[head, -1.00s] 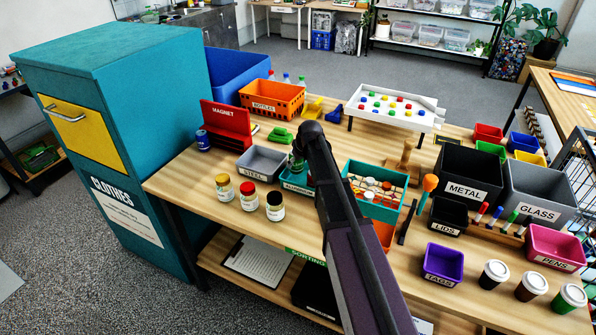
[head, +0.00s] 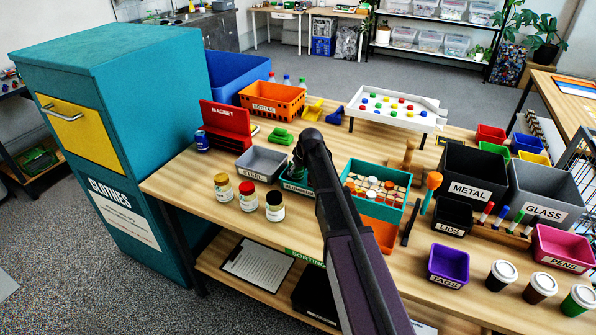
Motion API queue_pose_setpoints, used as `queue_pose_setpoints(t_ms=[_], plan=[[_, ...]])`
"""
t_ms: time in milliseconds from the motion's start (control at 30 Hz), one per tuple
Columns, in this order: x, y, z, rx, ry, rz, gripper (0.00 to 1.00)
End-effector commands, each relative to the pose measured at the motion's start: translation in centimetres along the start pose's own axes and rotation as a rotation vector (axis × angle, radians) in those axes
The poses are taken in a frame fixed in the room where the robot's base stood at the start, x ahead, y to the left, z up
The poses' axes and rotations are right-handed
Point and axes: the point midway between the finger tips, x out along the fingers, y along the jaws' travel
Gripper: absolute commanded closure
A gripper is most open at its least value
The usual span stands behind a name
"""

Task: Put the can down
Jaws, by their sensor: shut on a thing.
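My gripper (head: 300,154) is at the far end of my dark arm, over the middle of the table, and is mostly hidden by the arm. It is shut on a can (head: 296,171), of which only a small dark green part shows. The can is at the green aluminium bin (head: 297,187); I cannot tell whether it is above the bin or inside it. A second, blue can (head: 202,140) stands upright on the table, left of the red magnet box (head: 226,122).
The grey steel bin (head: 262,164) is close on the left. Three jars stand in front, including a yellow-lidded jar (head: 222,187). A green tray of bottle caps (head: 402,210) is on the right. Metal (head: 470,189) and glass (head: 545,212) bins stand further right.

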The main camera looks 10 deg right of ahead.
Motion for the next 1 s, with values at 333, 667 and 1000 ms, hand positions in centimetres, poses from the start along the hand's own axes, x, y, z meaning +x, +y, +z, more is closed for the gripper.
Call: queue_pose_setpoints(t_ms=[333,667,1000], plan=[[0.47,0.05,0.23,0.001,0.0,0.0,0.01],[0.46,0.08,0.24,0.001,0.0,0.0,0.0],[-0.05,0.11,0.03,0.001,0.0,0.001,0.0]])
